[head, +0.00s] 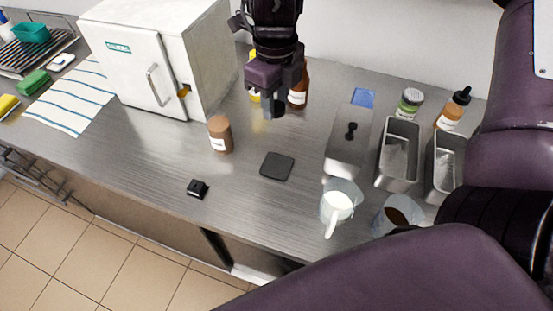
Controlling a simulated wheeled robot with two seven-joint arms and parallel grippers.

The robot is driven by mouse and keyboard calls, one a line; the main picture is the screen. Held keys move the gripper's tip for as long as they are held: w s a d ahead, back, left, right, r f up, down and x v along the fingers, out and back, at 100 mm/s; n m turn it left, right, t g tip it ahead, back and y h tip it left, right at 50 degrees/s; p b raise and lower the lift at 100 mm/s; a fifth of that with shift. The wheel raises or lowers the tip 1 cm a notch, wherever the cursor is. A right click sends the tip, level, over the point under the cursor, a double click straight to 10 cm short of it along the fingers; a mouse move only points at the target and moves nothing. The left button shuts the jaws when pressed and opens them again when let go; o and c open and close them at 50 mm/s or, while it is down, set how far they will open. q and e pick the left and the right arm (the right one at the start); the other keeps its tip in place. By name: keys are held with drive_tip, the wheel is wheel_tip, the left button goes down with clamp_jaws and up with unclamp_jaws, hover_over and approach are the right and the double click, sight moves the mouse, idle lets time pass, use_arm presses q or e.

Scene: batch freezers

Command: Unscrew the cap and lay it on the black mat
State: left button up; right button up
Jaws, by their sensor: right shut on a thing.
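My right gripper (273,104) hangs over the back of the counter, to the right of the white freezer box. It is shut on a small dark thing that looks like the cap, though the dark fingers hide most of it. The black mat (277,166) lies flat and bare on the counter, in front of the gripper. A brown jar (220,135) with a pale label stands upright to the left of the mat. An amber bottle (298,92) with a white label stands behind the gripper, partly hidden. My left gripper is not in view.
A white freezer box (135,65) stands at the left. A small black object (198,189) lies near the front edge. Clear jugs (340,203), metal pans (398,155), a steel box (348,150) and bottles (453,108) crowd the right.

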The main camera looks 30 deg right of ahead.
drive_tip(key=shift+d+r+m, duration=0.15)
drive_tip(key=shift+r+m, duration=0.25)
drive_tip(key=shift+m, duration=0.1)
drive_tip(key=shift+f+m, duration=0.1)
drive_tip(key=shift+m, duration=0.2)
wheel_tip(320, 180, down, 3)
drive_tip(key=shift+s+f, duration=0.1)
drive_tip(key=shift+s, duration=0.05)
drive_tip(key=b, duration=0.3)
hover_over(277, 165)
wheel_tip(277, 165, down, 11)
drive_tip(key=shift+s+f, duration=0.1)
drive_tip(key=shift+f, duration=1.05)
wheel_tip(277, 165, down, 3)
drive_tip(key=shift+p, duration=0.55)
drive_tip(key=shift+f, duration=0.25)
drive_tip(key=o, duration=1.1)
drive_tip(key=shift+c, duration=0.2)
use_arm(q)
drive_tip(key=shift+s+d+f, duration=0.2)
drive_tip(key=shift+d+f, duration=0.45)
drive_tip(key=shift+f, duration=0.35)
